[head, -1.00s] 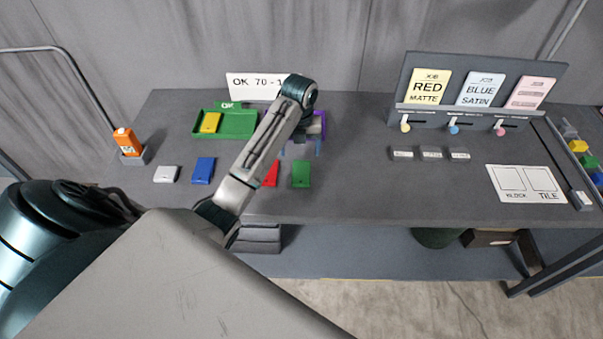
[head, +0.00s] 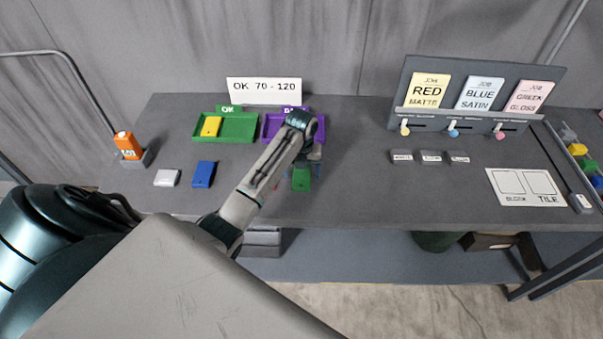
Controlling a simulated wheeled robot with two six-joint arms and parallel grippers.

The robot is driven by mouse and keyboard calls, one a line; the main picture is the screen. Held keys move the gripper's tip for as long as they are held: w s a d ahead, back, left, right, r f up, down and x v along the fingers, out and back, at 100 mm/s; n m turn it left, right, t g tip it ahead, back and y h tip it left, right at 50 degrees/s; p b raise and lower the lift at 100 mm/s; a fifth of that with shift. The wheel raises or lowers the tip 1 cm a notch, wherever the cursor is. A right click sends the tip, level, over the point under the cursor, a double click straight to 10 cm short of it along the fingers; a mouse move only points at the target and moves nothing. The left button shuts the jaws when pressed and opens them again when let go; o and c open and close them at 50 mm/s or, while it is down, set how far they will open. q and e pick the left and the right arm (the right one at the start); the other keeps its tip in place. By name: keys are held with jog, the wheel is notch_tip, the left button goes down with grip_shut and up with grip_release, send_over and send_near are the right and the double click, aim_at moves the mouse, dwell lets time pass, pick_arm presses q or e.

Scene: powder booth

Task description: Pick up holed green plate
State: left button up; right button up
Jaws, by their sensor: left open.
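The green plate (head: 301,182) lies on the grey table in the middle, in front of the purple tray. Its far part is hidden by my left gripper, and its hole is too small to make out. My left gripper (head: 306,164) is open and empty, pointing down over the far end of the green plate. I cannot tell whether its fingers touch the plate. My right gripper is out of view.
A white plate (head: 167,178) and blue plate (head: 204,174) lie left; a red one is mostly hidden behind my arm. Behind are a green tray (head: 240,131) holding a yellow plate (head: 211,126) and a purple tray (head: 272,128). An orange device (head: 127,145) stands far left.

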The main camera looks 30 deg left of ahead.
pick_arm(q)
jog(key=shift+f, duration=0.45)
jog(key=shift+c, duration=0.5)
jog(key=c, duration=1.1)
jog(key=shift+r, duration=0.1)
